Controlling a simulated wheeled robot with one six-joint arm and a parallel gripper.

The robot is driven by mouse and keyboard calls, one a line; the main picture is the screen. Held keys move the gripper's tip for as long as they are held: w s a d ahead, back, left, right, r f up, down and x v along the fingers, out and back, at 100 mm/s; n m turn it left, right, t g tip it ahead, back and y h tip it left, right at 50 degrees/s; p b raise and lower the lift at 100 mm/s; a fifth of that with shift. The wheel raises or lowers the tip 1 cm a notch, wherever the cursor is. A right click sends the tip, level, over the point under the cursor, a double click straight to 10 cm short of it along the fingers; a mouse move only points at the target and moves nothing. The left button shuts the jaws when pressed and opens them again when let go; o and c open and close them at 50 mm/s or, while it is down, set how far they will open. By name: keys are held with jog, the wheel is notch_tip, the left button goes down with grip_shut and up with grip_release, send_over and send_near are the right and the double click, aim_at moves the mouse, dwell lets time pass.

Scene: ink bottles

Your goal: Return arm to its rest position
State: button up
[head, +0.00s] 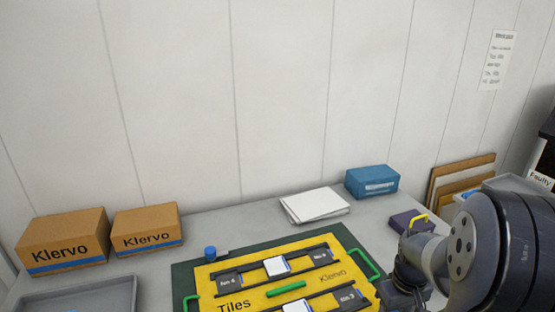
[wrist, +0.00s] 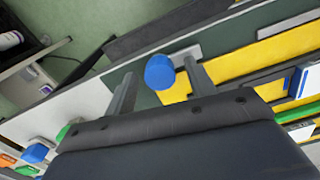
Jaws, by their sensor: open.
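My gripper (wrist: 160,76) is open in the wrist view, its two dark fingers apart with nothing held between them. A blue round-topped object (wrist: 160,71) shows beyond and between the fingers; I cannot tell the distance. In the head view my arm comes in from the lower right, over the right side of the table, and the gripper's fingers are not visible. A small blue-capped bottle (head: 210,253) stands at the back left corner of the yellow board (head: 233,279). The board has dark rails with tiles and green handles, and lies on a dark green mat (head: 183,278).
Two Klervo cartons (head: 63,242) stand at the back left, behind a grey tray (head: 75,300). White sheets (head: 315,204) and a blue box (head: 372,181) lie at the back. A purple box (head: 411,222) is close to my arm. The wall (head: 280,100) rises behind the table.

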jog(key=m, duration=0.7)
jog(key=shift+r, duration=1.5)
